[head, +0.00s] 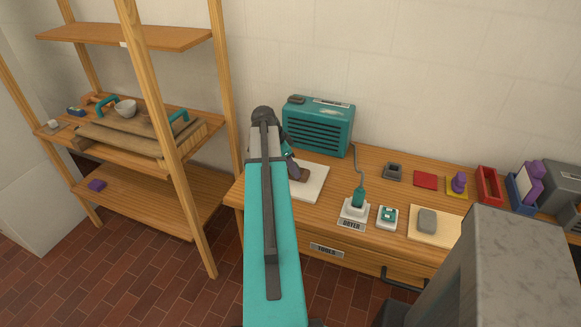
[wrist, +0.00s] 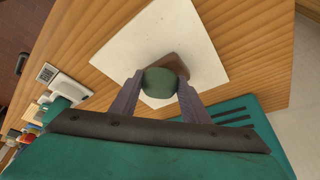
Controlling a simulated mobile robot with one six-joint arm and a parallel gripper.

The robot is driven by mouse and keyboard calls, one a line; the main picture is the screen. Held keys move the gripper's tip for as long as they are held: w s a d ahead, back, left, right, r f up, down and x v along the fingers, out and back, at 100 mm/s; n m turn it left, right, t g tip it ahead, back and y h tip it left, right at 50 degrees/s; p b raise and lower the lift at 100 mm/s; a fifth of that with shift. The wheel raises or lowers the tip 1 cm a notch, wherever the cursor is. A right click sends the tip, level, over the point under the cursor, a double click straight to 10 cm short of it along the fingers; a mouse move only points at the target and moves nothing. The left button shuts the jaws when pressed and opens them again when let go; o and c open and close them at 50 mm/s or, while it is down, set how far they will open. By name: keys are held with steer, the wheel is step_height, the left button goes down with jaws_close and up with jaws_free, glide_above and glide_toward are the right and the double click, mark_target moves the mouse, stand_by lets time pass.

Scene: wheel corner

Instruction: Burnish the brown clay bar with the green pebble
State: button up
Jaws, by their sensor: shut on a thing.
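The brown clay bar (head: 301,173) lies on a white square board (head: 314,184) on the bench, left of the middle. It also shows in the wrist view (wrist: 172,61), partly hidden behind the pebble. My gripper (wrist: 160,86) is shut on the green pebble (wrist: 159,82), with one finger on each side of it. The pebble is over the near side of the bar; I cannot tell whether they touch. In the head view my arm hides the pebble and part of the bar and board.
A teal slatted box (head: 318,124) stands behind the board. To its right are a dryer (head: 357,200) with a cord, a small white-and-green device (head: 387,217) and a grey block (head: 427,220) on a pale board. A wooden shelf rack (head: 150,115) stands at left.

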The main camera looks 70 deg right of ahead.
mark_target(308, 176)
steer(key=shift+s+f, duration=0.15)
steer(key=shift+s, duration=0.95)
steer(key=shift+s, duration=0.1)
steer(key=shift+s, duration=0.1)
steer(key=shift+s+d, duration=0.1)
steer(key=shift+s, duration=0.95)
steer(key=shift+r, duration=0.2)
step_height(308, 176, up, 6)
steer(key=p, duration=0.3)
steer(key=shift+w, duration=0.15)
